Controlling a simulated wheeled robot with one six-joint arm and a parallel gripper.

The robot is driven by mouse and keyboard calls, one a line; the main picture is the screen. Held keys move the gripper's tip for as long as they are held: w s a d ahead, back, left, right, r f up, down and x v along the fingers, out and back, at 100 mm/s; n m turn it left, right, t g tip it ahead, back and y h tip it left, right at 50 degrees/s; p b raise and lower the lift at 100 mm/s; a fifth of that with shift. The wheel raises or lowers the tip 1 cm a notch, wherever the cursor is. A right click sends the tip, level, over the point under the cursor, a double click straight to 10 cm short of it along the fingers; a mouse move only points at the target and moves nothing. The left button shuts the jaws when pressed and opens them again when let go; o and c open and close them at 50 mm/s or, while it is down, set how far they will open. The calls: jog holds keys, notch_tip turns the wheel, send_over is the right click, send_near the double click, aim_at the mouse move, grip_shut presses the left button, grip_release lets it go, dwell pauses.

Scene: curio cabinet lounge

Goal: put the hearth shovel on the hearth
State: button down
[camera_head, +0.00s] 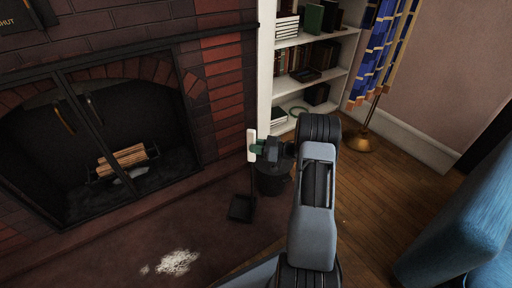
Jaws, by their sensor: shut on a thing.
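The hearth shovel has a dark flat pan (241,208) hanging at the lower end of a thin dark shaft. My gripper (256,147), with a pale upright piece and green parts at its tip, is shut on the upper part of the shovel, which hangs roughly upright. The grip itself is mostly hidden. The hearth (110,243) is a dark reddish-brown slab in front of the brick fireplace. The pan appears over the slab's right part. I cannot tell whether it touches the slab.
A dark bucket (274,181) stands just right of the shovel, partly behind my arm. A white ash-like pile (178,262) lies on the hearth. The fireplace (120,160) holds logs. A white bookcase (264,85), a brass lamp base (361,142) and a blue seat (465,235) are to the right.

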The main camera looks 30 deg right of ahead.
jog(key=c, duration=1.4)
grip_release()
jog(key=shift+f, duration=0.15)
jog(key=o, duration=0.4)
jog(key=shift+o, duration=0.2)
